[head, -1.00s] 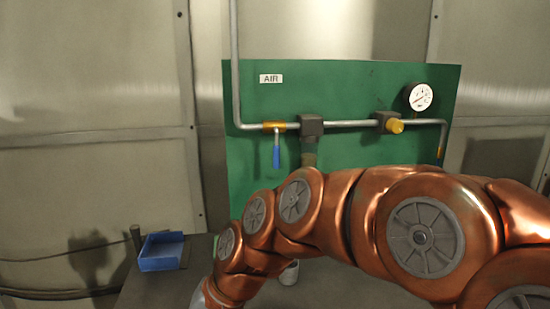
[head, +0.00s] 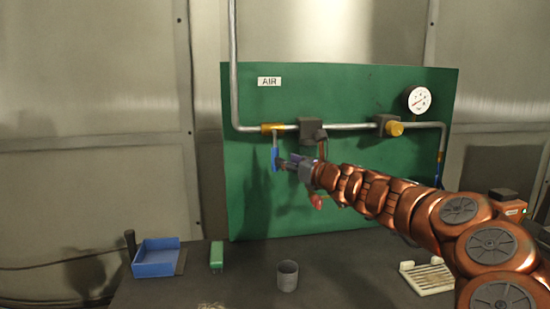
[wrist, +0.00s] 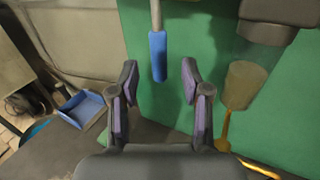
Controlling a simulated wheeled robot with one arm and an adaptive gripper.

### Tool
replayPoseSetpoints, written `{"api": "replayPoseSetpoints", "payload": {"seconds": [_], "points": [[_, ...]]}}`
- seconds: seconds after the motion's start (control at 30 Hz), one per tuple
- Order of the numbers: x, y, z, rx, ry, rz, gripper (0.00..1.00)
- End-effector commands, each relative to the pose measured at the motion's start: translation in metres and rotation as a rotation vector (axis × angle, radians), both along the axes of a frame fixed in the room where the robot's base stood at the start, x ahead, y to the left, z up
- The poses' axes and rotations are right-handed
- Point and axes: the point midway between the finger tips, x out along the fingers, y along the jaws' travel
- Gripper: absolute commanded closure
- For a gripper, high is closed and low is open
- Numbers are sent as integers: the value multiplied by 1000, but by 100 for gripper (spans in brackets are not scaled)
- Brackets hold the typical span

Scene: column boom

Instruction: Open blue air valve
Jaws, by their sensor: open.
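The blue valve handle (head: 274,159) hangs straight down, across the pipe, from the brass valve body (head: 272,127) at the left of the green board. In the wrist view, the handle (wrist: 158,56) hangs at top centre, its lower end lined up with the gap between my fingertips. My gripper (head: 284,163) is open and empty at the handle's right side in the head view. Both fingers of it show in the wrist view (wrist: 159,75), one on each side of the handle. I cannot tell whether the fingers touch it.
A grey pipe (head: 350,127) runs along the board (head: 250,205) to a yellow knob (head: 394,128) and a gauge (head: 418,99). A filter bowl (wrist: 243,84) hangs right of my fingers. On the bench stand a blue bin (head: 157,262), a green block (head: 216,255) and a grey cup (head: 288,276).

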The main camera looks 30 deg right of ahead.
Motion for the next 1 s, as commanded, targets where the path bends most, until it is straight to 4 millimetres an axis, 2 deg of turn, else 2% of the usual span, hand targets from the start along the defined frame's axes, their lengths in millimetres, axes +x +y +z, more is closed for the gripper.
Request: {"api": "replayPoseSetpoints", "payload": {"seconds": [0.3,0.5,0.9,1.0], "points": [[40,6,1,-4,1,4,52],[58,5,0,-5,2,2,52],[64,7,1,-6,1,3,52],[64,6,0,-6,1,3,61]]}}
